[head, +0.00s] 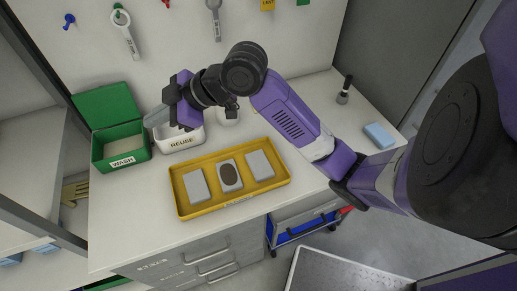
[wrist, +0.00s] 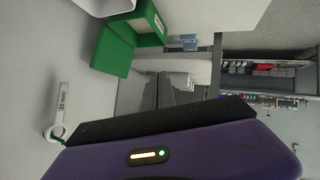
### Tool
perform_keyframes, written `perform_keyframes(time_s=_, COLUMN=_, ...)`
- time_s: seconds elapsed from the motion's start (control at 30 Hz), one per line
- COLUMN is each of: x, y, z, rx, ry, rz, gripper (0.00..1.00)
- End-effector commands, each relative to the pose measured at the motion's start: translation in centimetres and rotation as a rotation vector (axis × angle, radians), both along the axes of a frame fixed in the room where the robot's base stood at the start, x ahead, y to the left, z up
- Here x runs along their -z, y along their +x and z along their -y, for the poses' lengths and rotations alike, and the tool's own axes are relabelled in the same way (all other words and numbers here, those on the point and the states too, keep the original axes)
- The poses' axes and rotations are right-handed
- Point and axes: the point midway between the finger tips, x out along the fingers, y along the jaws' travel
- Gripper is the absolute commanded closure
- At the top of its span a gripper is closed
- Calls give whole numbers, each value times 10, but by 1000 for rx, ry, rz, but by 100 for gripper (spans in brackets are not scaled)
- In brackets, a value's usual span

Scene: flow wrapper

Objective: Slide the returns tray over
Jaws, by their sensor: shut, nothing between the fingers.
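A yellow tray (head: 227,203) lies on the white worktop and holds three grey blocks. The middle block (head: 230,175) has a dark brown oval on top. The label on the tray's front wall is too small to read, so I cannot confirm that it is the returns tray. My gripper (head: 156,118) is shut and empty.
The green WASH bin (head: 119,151) stands open at the left, beside the white REUSE bin (head: 181,142). It also shows in the wrist view (wrist: 112,50). A blue block (head: 379,135) and a dark-handled brush (head: 345,89) are at the right.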

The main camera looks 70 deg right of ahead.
Motion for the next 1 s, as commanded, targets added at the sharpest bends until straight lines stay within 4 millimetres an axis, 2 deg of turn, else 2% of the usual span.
perform_keyframes(time_s=0.03, x=13, y=-20, z=28, rx=-4, ry=-75, rz=-87, gripper=100)
perform_keyframes(time_s=0.17, x=53, y=-88, z=84, rx=-31, ry=-209, rz=-341, gripper=100)
perform_keyframes(time_s=0.3, x=85, y=-176, z=136, rx=-48, ry=-293, rz=-614, gripper=100)
perform_keyframes(time_s=0.4, x=96, y=-232, z=160, rx=-56, ry=-314, rz=-771, gripper=100)
perform_keyframes(time_s=0.5, x=101, y=-273, z=173, rx=-62, ry=-318, rz=-879, gripper=100)
perform_keyframes(time_s=0.6, x=104, y=-295, z=179, rx=-67, ry=-316, rz=-937, gripper=100)
perform_keyframes(time_s=0.67, x=107, y=-300, z=181, rx=-69, ry=-315, rz=-952, gripper=100)
perform_keyframes(time_s=0.83, x=125, y=-301, z=180, rx=-68, ry=-312, rz=-954, gripper=100)
perform_keyframes(time_s=1.0, x=158, y=-301, z=180, rx=-68, ry=-312, rz=-953, gripper=100)
